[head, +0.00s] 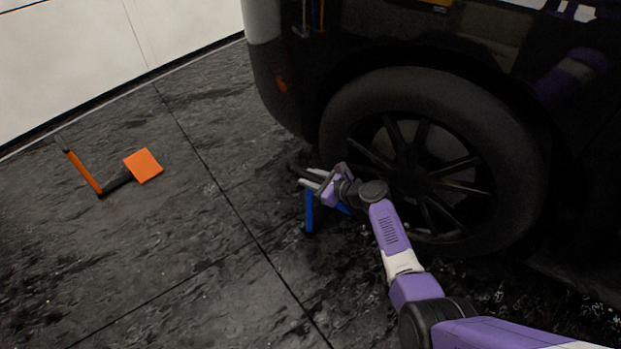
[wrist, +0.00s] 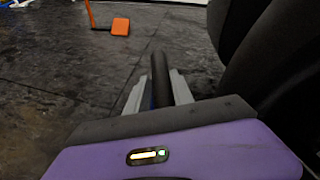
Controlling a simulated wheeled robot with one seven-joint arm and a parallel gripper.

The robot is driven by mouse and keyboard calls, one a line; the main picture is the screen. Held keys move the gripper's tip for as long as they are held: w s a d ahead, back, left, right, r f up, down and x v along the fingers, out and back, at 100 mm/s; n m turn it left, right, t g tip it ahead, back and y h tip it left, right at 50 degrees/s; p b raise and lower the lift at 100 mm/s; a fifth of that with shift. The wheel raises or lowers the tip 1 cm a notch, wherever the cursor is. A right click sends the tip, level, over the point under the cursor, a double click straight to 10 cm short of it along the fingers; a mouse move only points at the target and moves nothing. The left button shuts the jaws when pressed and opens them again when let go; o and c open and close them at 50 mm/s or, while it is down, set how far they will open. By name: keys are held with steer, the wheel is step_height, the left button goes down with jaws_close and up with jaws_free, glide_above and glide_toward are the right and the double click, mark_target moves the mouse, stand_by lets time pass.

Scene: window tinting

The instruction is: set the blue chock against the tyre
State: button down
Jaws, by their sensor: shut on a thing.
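The blue chock (head: 309,212) is beside the lower left of the tyre (head: 345,105) in the head view, partly hidden by my gripper and arm. My gripper (head: 312,180) is shut on the chock's dark bar-like handle. In the wrist view the dark handle (wrist: 160,78) stands between the grey fingers of my gripper (wrist: 157,92), with a thin strip of blue beside it. The tyre (wrist: 290,55) fills the right side there. I cannot tell whether the chock touches the tyre or rests fully on the floor.
An orange chock (head: 144,165) with a long orange and black handle lies on the floor to the left; it also shows in the wrist view (wrist: 120,26). The dark vehicle body (head: 285,75) overhangs the wheel. The dark floor between the chocks is clear. A pale wall stands behind.

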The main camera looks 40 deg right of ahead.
steer(key=shift+s+d+f, duration=0.1)
steer(key=shift+d+f, duration=0.05)
steer(key=shift+f, duration=0.45)
steer(key=shift+s+d+f, duration=0.1)
steer(key=shift+d+f, duration=0.05)
steer(key=shift+f, duration=0.4)
stand_by(0.3)
steer(key=c, duration=1)
jaws_free()
steer(key=shift+c, duration=0.2)
steer(key=shift+w+a, duration=0.1)
steer(key=shift+w, duration=0.05)
steer(key=shift+s+r+p, duration=0.3)
steer(key=shift+s, duration=0.15)
steer(key=p+v, duration=0.4)
steer(key=v, duration=0.3)
steer(key=shift+f, duration=0.15)
